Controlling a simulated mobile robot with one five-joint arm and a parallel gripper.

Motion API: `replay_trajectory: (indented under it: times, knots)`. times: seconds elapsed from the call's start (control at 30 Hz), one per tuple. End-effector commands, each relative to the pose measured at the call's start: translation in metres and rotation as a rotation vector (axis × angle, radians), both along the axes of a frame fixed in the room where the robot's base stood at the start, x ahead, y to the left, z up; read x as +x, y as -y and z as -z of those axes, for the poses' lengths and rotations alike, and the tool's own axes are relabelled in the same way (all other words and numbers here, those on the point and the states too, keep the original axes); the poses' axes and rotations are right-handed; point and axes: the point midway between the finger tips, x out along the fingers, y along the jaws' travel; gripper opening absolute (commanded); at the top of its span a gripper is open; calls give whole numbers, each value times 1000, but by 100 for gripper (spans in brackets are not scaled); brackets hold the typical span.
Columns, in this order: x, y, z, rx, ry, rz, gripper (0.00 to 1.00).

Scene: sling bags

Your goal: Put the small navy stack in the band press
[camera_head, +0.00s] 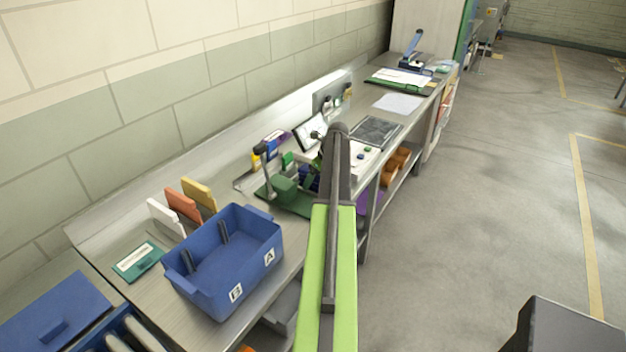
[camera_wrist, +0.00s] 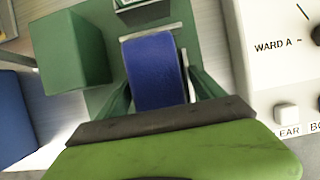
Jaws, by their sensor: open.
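The small navy stack (camera_wrist: 155,65) lies in the middle of the wrist view, over the green base plate of what looks like the band press (camera_wrist: 97,100). My gripper (camera_wrist: 160,78) is open, with one green finger on each side of the stack's near part. I cannot tell whether either finger touches it. A green block (camera_wrist: 75,50) stands left of the stack, and another green part is at its far end. In the head view the green press (camera_head: 285,189) stands on the bench, with the navy stack (camera_head: 309,178) partly hidden beside my arm.
A white control box (camera_wrist: 282,60) marked "WARD A" stands close on the right. A blue bin (camera_head: 228,262) marked A and B sits nearer on the bench. A tilted screen (camera_head: 311,131) stands behind. A dark flat panel (camera_head: 376,132) lies farther along.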

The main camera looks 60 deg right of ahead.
Motion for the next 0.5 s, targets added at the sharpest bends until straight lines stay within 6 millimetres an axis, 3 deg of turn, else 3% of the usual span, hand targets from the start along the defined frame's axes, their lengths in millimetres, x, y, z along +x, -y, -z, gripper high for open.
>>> replay_trajectory:
  times: [0.17,0.5]
  knots:
    - [-5,0,-21,0,0,1,78]
    - [-34,-1,-93,0,0,2,78]
